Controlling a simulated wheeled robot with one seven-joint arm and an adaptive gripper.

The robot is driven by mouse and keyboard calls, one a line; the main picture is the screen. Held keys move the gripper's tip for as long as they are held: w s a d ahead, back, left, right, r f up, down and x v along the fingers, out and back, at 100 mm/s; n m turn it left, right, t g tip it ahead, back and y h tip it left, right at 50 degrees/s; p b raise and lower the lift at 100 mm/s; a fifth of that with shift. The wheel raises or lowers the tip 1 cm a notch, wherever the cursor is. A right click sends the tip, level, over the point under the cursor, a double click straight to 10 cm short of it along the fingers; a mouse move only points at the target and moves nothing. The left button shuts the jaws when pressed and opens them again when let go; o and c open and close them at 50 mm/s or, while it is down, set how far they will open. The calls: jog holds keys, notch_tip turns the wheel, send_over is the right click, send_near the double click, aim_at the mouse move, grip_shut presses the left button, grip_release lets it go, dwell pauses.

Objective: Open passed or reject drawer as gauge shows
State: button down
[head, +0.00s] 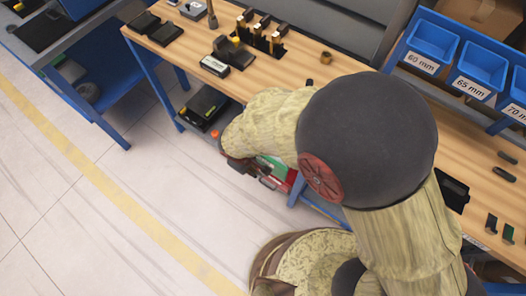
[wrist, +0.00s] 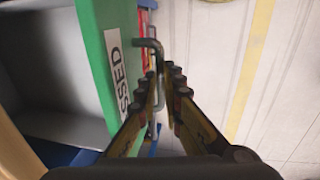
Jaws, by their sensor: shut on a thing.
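The green drawer front (wrist: 100,50) fills the left of the wrist view, with a white label whose visible letters read "SSED". Its grey interior (wrist: 45,60) shows behind the front, so this drawer stands at least partly pulled out. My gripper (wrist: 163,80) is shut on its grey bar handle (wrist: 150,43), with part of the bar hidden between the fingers. In the head view my gripper (head: 262,178) is low at the bench front, beside green and red drawer parts (head: 288,178). A dark device with a small white display (head: 214,66) is on the bench; its reading is too small to tell.
The wooden bench (head: 295,80) holds a black stand with several posts (head: 262,40) and an open black case (head: 152,28). Blue bins (head: 480,65) with size labels are at the right. The floor (head: 130,190) in front is clear.

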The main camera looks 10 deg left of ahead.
jog(key=s+a, duration=0.3)
jog(key=s, duration=0.4)
jog(key=shift+s, duration=0.15)
jog(key=c, duration=2)
grip_release()
jog(key=shift+o, duration=0.4)
notch_tip(320, 180, up, 12)
jog(key=s, duration=0.2)
jog(key=shift+a, duration=0.45)
jog(key=shift+f, duration=0.15)
